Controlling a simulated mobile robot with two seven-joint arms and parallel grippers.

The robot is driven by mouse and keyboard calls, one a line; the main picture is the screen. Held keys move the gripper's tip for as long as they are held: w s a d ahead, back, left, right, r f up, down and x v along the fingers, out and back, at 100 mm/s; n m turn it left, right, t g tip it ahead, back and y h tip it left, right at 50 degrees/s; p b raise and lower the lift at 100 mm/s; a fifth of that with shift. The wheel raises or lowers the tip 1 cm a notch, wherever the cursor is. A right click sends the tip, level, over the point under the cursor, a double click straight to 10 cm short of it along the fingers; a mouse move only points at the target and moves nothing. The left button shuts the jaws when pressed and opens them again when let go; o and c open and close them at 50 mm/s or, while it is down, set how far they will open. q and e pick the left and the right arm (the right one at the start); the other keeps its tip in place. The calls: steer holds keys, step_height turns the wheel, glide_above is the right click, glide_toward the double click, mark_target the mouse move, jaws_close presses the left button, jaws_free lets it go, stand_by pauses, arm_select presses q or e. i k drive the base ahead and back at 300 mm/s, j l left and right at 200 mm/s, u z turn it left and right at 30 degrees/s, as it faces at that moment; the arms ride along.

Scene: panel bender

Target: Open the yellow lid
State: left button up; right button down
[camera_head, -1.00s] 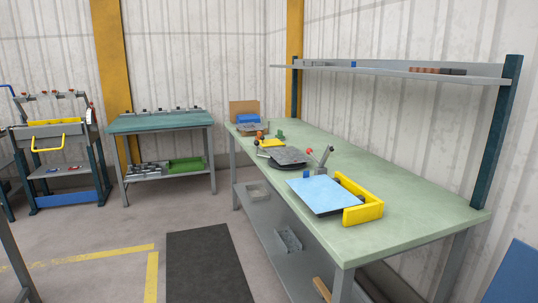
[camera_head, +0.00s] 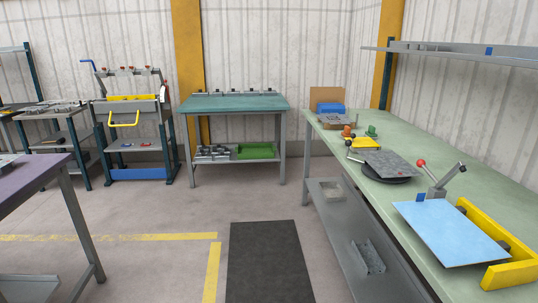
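No thing in view is plainly a yellow lid. A panel bending machine stands at the back left, with a grey body (camera_head: 132,107), a yellow bar (camera_head: 132,97) across its top and a yellow loop handle (camera_head: 124,124) on its front. A yellow angled frame (camera_head: 512,272) stands at the edge of a light blue sheet (camera_head: 450,232) on the green bench at the right. I cannot tell whether any of these is the lid. Neither of my grippers is in view.
The long green bench (camera_head: 410,188) runs along the right, bearing a grey plate (camera_head: 386,163) and small tools. A teal-topped table (camera_head: 234,103) stands at the back. A purple-topped table (camera_head: 30,190) is near left. A dark mat (camera_head: 269,262) lies on open floor.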

mark_target(358, 142)
steer(key=i+j, duration=0.1)
steer(key=i, duration=0.7)
steer(key=i+j, duration=0.15)
steer(key=i, duration=0.65)
steer(key=i+j+z, duration=0.1)
steer(key=i+z, duration=0.25)
steer(key=i+j+z, duration=0.2)
steer(key=z, duration=0.15)
steer(key=i+j+z, duration=0.3)
steer(key=i, duration=0.1)
